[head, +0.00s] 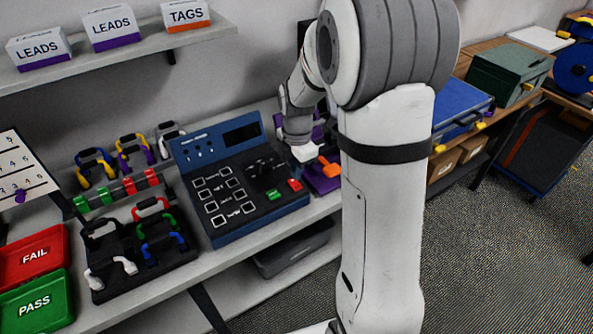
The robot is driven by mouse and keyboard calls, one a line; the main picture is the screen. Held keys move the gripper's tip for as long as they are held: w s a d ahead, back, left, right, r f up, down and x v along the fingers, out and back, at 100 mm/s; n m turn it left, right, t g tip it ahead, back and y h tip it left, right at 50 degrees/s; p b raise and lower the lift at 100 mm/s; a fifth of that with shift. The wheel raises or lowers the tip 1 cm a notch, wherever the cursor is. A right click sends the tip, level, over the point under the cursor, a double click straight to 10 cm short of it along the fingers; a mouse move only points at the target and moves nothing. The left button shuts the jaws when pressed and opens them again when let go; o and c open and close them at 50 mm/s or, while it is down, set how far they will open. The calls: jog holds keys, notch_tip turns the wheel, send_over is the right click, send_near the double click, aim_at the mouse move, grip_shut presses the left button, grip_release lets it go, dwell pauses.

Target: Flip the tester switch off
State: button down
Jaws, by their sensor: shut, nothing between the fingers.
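The blue tester (213,237) stands on the bench, with a dark display, several white-framed keys, a green button (273,195) and a red button (295,185). Just right of it is a purple box (318,184) with an orange switch lever (329,167) on top. Whether the lever is on or off I cannot tell. My gripper (304,153) points down just left of and behind the orange lever, over the tester's right edge. Its white fingertips look shut and hold nothing. Whether they touch the lever I cannot tell. My arm hides the area to the right.
A black rack (147,270) with colored cable leads stands left of the tester, with more leads behind it. Red FAIL (34,258) and green PASS (36,303) trays are at far left. A shelf (120,57) with labeled boxes hangs above. A blue case (460,104) lies right.

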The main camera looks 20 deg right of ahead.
aim_at(297, 185)
notch_tip(297, 185, up, 11)
jog(key=b, duration=0.1)
dwell(0.3)
